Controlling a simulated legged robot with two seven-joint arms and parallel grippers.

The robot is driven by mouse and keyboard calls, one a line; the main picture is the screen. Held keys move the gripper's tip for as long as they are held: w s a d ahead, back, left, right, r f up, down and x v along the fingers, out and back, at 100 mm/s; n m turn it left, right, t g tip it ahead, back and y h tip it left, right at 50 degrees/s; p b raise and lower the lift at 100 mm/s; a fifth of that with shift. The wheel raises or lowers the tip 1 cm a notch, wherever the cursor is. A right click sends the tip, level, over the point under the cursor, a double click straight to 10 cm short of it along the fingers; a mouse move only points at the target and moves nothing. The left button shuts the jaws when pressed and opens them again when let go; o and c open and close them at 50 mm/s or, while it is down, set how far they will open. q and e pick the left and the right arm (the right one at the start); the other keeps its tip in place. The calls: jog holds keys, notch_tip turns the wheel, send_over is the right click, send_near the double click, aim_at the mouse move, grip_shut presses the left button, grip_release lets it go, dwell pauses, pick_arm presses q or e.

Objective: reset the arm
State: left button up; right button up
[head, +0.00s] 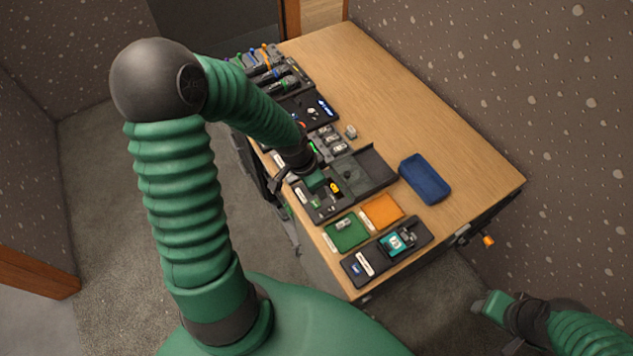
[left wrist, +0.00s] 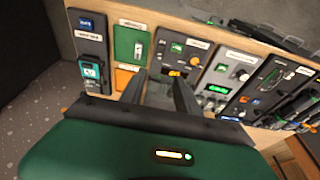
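My left arm reaches over from the left in the head view, bent at a dark joint, and comes down to the row of panels at the table's near edge. My left gripper (left wrist: 159,84) shows two dark fingers standing apart with nothing between them in the left wrist view. They point at a dark panel (left wrist: 188,52) with a yellow-orange knob; I cannot tell whether they touch it. In the head view the arm's dark end hides part of the panels. My right arm's end (head: 494,306) is low at the right, off the table; its fingers are not clear.
Black fader units (head: 272,68) stand at the far end. The table's right side is bare.

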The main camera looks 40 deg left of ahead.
pick_arm(q)
jog(key=shift+d, duration=0.1)
dwell(0.3)
jog(key=s+d+r+n+y, duration=0.1)
jog(key=s+d+r+n, duration=0.3)
jog(key=s+d+r, duration=0.2)
jog(key=shift+s+d+r, duration=0.15)
jog(key=shift+s+d, duration=0.05)
jog(key=shift+d, duration=1)
jog(key=shift+d, duration=0.1)
jog(key=shift+d+r, duration=0.1)
jog(key=shift+d, duration=0.15)
jog(key=shift+a, duration=0.15)
